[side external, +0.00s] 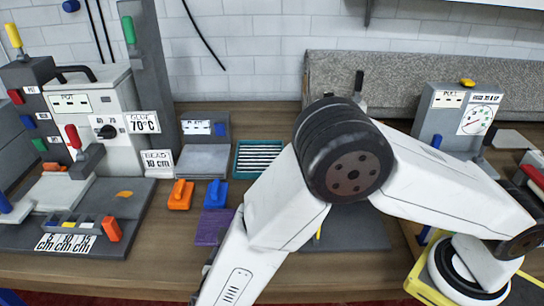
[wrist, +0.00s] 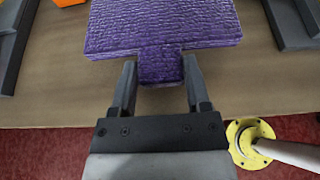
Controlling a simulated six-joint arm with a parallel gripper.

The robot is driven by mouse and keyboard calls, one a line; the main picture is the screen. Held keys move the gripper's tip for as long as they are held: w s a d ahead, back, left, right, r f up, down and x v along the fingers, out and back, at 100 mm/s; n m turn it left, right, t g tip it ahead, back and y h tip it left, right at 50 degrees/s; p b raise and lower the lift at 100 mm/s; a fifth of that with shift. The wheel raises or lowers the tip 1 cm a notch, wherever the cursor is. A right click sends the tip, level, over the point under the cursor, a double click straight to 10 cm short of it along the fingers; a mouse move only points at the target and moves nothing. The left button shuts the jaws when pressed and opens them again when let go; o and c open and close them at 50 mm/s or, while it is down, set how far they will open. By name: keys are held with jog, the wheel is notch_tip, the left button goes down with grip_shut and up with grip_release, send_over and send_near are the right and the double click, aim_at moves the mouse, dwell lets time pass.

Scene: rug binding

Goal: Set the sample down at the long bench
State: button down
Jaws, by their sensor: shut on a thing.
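The sample is a purple, ribbed, flat piece with a narrow tab (wrist: 165,22). In the side external view the purple piece (side external: 213,227) shows left of my arm, over the front part of the wooden bench (side external: 165,232). My gripper (wrist: 159,68) is shut on the tab, with one finger on each side, and the wide part extends beyond the fingertips. In the side external view my arm hides most of the gripper. I cannot tell whether the sample touches the bench top or hangs just above it.
An orange block (side external: 180,195) and a blue block (side external: 216,193) stand just behind the sample. A teal-framed striped tray (side external: 258,158) lies farther back. A grey machine with a 70°C sign (side external: 142,123) is at left.

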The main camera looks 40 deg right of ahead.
jog(key=shift+f, duration=1.7)
jog(key=shift+f, duration=0.1)
jog(key=shift+c, duration=0.3)
grip_release()
jog(key=v, duration=0.7)
jog(key=shift+s+a+r, duration=0.15)
jog(key=shift+r, duration=0.1)
